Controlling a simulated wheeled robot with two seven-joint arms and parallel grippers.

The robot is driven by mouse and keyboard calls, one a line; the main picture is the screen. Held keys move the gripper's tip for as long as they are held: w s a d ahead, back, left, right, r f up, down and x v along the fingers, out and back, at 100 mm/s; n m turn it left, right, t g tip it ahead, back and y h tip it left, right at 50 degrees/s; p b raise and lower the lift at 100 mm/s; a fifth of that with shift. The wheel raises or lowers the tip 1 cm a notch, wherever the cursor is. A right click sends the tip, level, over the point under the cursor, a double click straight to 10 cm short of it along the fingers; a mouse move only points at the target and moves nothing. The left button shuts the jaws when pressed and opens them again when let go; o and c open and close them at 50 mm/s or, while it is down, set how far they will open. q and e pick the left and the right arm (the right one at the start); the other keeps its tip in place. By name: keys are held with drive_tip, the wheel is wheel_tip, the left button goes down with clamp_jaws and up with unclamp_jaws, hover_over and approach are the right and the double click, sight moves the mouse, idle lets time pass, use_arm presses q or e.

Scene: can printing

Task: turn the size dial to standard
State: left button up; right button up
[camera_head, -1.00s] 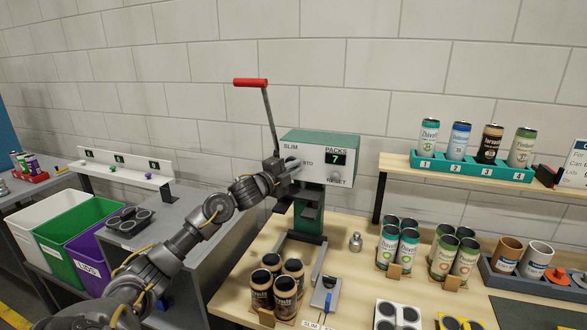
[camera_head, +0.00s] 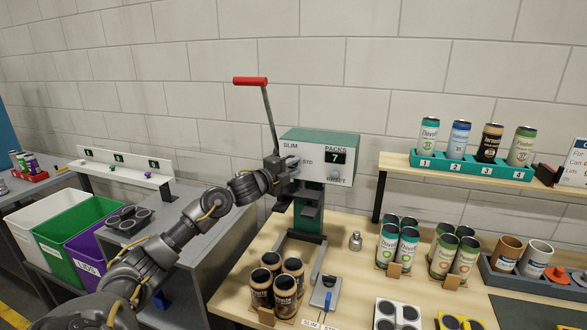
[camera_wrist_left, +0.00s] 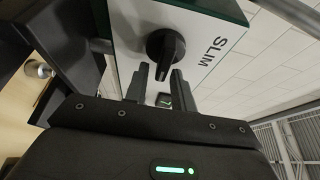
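The press (camera_head: 318,137) has a white front panel with SLIM printed above the size dial and STD to its right. The dial (camera_wrist_left: 165,50) is a black knob with a raised ridge. My left gripper (camera_head: 288,168) is just in front of the panel at the dial. My right gripper is out of view.
The press's red-handled lever (camera_head: 250,81) rises up and left behind my gripper. A PACKS display (camera_head: 337,156) reading 7 and a RESET knob (camera_head: 335,174) sit right of the dial. Several dark cans (camera_head: 285,296) stand on the bench below. Bins are at left.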

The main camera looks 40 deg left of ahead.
use_arm(q)
drive_tip(key=shift+o, duration=0.5)
drive_tip(key=shift+a, duration=0.15)
drive_tip(key=shift+f, duration=0.1)
drive_tip(key=shift+s, duration=0.25)
drive_tip(key=s+b, duration=0.4)
drive_tip(key=s, duration=0.6)
drive_tip(key=shift+s+a+b, duration=0.15)
drive_tip(key=shift+a+b, duration=0.15)
drive_tip(key=shift+b, duration=0.1)
